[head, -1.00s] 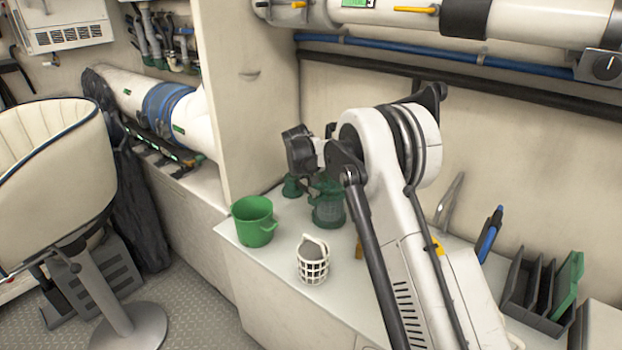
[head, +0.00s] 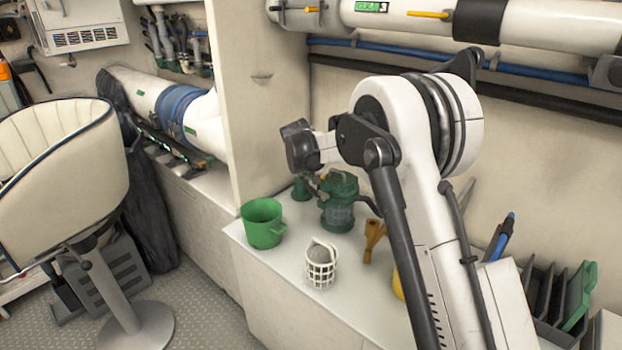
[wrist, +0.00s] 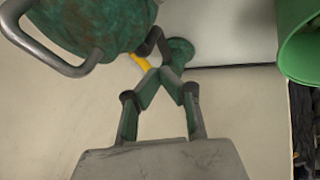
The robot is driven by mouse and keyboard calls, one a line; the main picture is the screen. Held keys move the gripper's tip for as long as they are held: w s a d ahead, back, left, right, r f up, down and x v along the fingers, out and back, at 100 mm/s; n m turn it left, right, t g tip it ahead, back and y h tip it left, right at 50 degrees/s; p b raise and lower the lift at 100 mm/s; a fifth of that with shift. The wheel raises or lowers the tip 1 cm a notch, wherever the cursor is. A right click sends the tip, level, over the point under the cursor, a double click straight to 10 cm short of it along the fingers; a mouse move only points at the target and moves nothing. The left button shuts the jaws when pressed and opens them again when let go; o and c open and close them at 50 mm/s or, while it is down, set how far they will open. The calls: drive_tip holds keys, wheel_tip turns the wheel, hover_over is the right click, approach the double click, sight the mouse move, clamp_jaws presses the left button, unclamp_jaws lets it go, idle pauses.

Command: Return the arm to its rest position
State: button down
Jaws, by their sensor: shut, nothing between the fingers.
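My arm (head: 415,190) is folded up over the bench in the head view, with its elbow high near the wall. Its dark wrist end points left, above a green-topped strainer. My gripper (wrist: 158,74) shows in the wrist view with its fingertips together and nothing between them. In the head view I cannot make out the fingers. The strainer (head: 338,203) stands on the bench below the wrist; its mottled green body also fills the upper left of the wrist view (wrist: 95,22). A small green fitting (head: 302,187) stands beside it and appears behind the fingertips in the wrist view (wrist: 180,52).
A green bucket (head: 263,224), a white basket (head: 320,268) and a brown fitting (head: 373,240) stand on the bench (head: 285,290). A dark rack (head: 553,300) is at right. Pipes (head: 540,22) run along the wall above. A cream seat (head: 62,165) stands at left.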

drive_tip(key=s+d+r+m, duration=0.1)
drive_tip(key=s+d+r, duration=0.4)
drive_tip(key=s, duration=0.5)
drive_tip(key=s+d+r+m+y, duration=0.1)
drive_tip(key=s+d+r, duration=0.2)
drive_tip(key=s+r, duration=0.55)
drive_tip(key=s+d+r+m, duration=0.1)
drive_tip(key=s+d+r, duration=0.4)
drive_tip(key=s, duration=0.5)
drive_tip(key=s+d+f+m, duration=0.1)
drive_tip(key=s+d+f, duration=0.1)
drive_tip(key=s, duration=1.1)
drive_tip(key=s+d+f+m, duration=0.2)
drive_tip(key=s+f, duration=0.1)
drive_tip(key=s, duration=1)
drive_tip(key=shift+d+f+t+y, duration=0.2)
drive_tip(key=shift+f+t+y, duration=0.1)
drive_tip(key=shift+f+y, duration=0.1)
